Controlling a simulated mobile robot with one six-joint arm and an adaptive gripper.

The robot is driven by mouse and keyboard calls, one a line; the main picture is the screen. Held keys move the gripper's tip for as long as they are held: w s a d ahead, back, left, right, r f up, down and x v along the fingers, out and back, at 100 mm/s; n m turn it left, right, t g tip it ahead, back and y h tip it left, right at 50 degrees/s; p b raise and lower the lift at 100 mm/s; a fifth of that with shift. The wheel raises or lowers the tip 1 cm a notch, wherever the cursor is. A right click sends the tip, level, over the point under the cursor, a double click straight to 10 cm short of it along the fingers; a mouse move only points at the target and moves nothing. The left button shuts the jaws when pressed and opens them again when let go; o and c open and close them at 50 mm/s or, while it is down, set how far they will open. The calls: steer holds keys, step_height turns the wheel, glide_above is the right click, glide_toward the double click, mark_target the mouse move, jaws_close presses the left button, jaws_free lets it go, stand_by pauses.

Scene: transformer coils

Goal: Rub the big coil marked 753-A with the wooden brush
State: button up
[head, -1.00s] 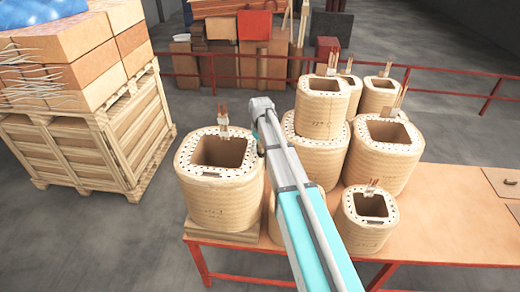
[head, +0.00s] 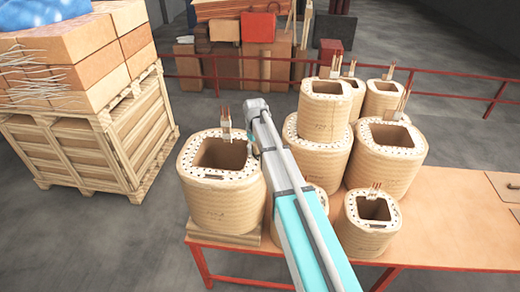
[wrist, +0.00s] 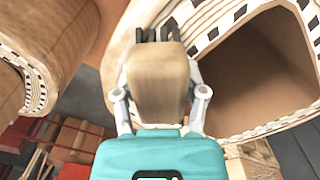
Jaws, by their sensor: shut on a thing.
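A big tan coil (head: 222,200) stands on boards at the table's left end, upright, with a square opening. Its side marking is too small to read, so I cannot confirm 753-A. In the wrist view a coil (wrist: 205,25) with a black-and-white dashed rim fills the right side. My gripper (wrist: 160,95) is shut on the wooden brush (wrist: 160,75), a pale block with dark bristles at its far end. The bristles are close to the coil's outer wall; I cannot tell whether they touch. In the head view my arm mostly hides the gripper and brush.
Several other coils stand right of my arm, including a stacked pair (head: 322,125), a large one (head: 385,165) and a small front one (head: 366,232). A loaded pallet (head: 85,150) stands at left; a red railing (head: 465,93) runs behind.

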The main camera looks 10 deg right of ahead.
steer(key=shift+w+a, duration=0.15)
steer(key=shift+a, duration=0.35)
steer(key=shift+w+d, duration=0.1)
steer(key=shift+w+d+f, duration=0.1)
steer(key=shift+w+d, duration=0.15)
steer(key=shift+w, duration=0.4)
steer(key=shift+s+d, duration=0.3)
steer(key=shift+d, duration=0.65)
steer(key=shift+s+d, duration=0.3)
steer(key=shift+d, duration=0.65)
steer(key=shift+w, duration=0.1)
steer(key=shift+w+d, duration=0.25)
steer(key=shift+w, duration=0.45)
